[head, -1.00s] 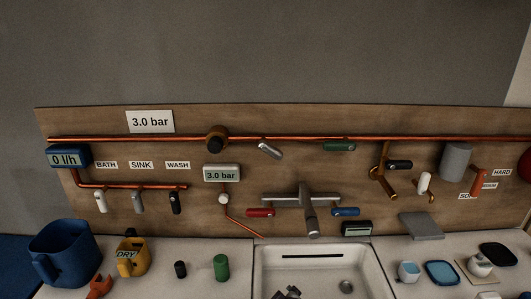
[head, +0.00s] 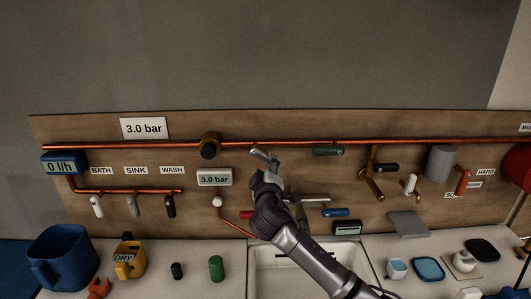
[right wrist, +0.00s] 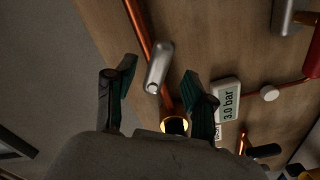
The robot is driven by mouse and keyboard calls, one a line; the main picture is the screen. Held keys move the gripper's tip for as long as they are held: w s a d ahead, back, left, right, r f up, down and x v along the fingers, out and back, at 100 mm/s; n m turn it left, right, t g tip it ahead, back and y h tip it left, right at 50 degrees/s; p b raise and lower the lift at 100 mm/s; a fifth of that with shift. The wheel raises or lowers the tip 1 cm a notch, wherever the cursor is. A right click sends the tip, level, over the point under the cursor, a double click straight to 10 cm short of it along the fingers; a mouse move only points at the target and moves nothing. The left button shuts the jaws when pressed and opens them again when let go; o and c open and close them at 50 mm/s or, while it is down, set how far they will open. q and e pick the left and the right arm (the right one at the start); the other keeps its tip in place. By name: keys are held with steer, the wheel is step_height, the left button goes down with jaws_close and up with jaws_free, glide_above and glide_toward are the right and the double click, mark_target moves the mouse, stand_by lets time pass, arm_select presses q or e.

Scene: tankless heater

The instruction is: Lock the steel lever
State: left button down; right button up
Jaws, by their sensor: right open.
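The steel lever (head: 262,153) is a short grey handle on the upper copper pipe. In the head view it slants down to the right and is partly covered by my right gripper (head: 266,172), which is raised to it from below. In the right wrist view the steel lever (right wrist: 158,66) lies between the two fingers of my open right gripper (right wrist: 157,78), with a visible gap on each side. The fingers do not appear to touch it. My left gripper is not in view.
A dark round knob with a brass body (head: 209,146) sits on the pipe left of the lever. A green lever (head: 328,151) is to the right. A pressure display (head: 214,177) is lower left. My right arm covers part of the sink and faucet.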

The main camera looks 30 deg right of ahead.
mark_target(266, 160)
steer(key=p+x, duration=0.1)
steer(key=x, duration=0.4)
steer(key=shift+w+d+p, duration=0.15)
steer(key=shift+w+p, duration=0.15)
steer(key=shift+f, duration=0.1)
jaws_close()
